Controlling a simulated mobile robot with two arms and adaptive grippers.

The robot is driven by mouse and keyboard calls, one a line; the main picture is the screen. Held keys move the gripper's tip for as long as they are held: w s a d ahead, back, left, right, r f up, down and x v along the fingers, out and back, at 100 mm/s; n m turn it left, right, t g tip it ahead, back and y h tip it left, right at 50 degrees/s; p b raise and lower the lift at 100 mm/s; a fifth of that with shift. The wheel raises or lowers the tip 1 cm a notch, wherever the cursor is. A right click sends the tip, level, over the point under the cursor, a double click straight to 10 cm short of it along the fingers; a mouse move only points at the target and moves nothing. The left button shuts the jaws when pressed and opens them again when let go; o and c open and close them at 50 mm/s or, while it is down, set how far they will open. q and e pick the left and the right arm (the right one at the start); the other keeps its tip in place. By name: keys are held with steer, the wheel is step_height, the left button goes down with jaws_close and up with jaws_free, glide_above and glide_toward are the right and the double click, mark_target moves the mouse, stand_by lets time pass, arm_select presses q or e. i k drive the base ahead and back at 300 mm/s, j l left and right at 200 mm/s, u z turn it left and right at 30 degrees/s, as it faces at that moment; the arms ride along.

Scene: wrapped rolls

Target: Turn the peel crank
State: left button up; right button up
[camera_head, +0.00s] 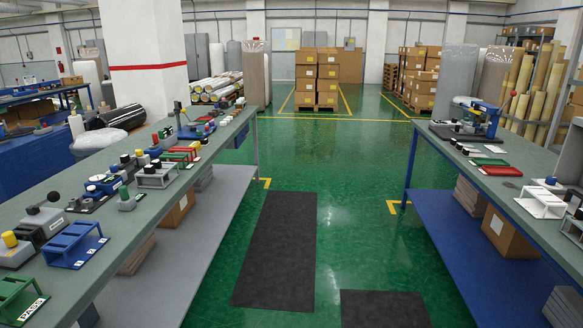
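Neither of my grippers shows in the head view. Several small bench devices stand on the long left bench (130,235), and I cannot tell for sure which one carries the peel crank. A grey device with a black ball-topped lever (40,215) stands near the front. A blue device with a round dial (103,182) is farther back. A grey device with a yellow knob (10,248) is at the left edge. On the right bench (450,150), a blue machine with a red-knobbed lever (485,118) stands on a dark base.
A blue rack (75,243) and a green rack labelled PASS (18,300) sit on the left bench. A red tray (502,170) and a white rack (541,202) are on the right bench. Dark mats (277,245) lie on the open green aisle between the benches. Stacked cartons (316,78) stand behind.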

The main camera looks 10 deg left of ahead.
mark_target(154, 136)
steer(key=i, duration=0.95)
steer(key=i+l+u, duration=0.15)
steer(key=i, duration=0.8)
steer(key=i+l+u, duration=0.15)
steer(key=i+u, duration=0.3)
steer(key=i+l+u, duration=0.25)
steer(key=i+u, duration=0.25)
steer(key=i+l+u, duration=0.6)
steer(key=l+u, duration=0.3)
steer(key=i+l+u, duration=0.2)
steer(key=l, duration=0.15)
steer(key=l+u, duration=0.15)
steer(key=l, duration=0.25)
steer(key=i+l+u, duration=0.2)
steer(key=l, duration=0.2)
steer(key=k, duration=0.1)
